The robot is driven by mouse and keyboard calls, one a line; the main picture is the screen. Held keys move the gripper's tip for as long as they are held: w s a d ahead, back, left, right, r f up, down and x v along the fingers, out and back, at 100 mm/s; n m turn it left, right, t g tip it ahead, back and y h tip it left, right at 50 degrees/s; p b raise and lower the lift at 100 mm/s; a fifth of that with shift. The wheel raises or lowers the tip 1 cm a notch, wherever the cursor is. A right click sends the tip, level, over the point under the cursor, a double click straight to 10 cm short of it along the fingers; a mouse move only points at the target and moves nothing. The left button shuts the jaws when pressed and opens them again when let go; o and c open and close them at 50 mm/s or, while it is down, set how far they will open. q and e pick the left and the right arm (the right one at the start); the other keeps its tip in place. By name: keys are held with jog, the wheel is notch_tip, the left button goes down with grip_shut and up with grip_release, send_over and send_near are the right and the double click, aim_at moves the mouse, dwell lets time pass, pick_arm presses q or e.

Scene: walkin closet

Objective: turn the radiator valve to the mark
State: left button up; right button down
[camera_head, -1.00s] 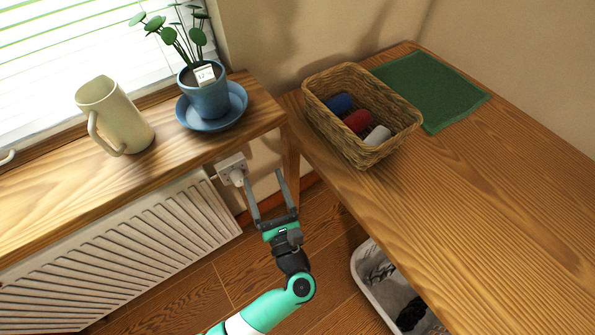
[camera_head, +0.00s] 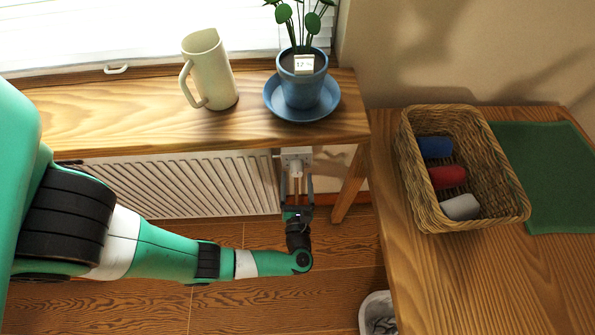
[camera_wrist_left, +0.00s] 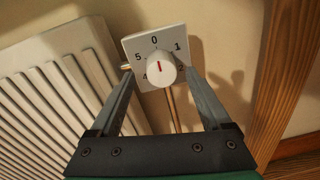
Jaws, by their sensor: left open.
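The radiator valve has a white round knob (camera_wrist_left: 161,69) on a square white dial plate (camera_wrist_left: 154,41), beside the radiator; the valve shows small in the head view (camera_head: 296,163). The knob's red pointer line points nearly up, about at the 0. I read 0, 1, 4 and 5, with a partly covered 2; the 3 is hidden. My left gripper (camera_head: 296,184) is open in front of the valve, one finger on each side of the knob in the left wrist view (camera_wrist_left: 158,75). I cannot tell whether the fingers touch it. My right gripper is not in view.
The white ribbed radiator (camera_head: 200,185) stands left of the valve under a wooden sill (camera_head: 140,118). The sill holds a cream jug (camera_head: 212,75) and a blue plant pot (camera_head: 302,88) with a small white card. A wicker basket (camera_head: 415,190) is on the right table; a wooden leg (camera_head: 352,185) stands close by.

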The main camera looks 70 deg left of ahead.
aim_at(297, 175)
pick_arm(q)
jog(key=shift+x, duration=1.6)
grip_shut()
jog(key=shift+m, duration=0.3)
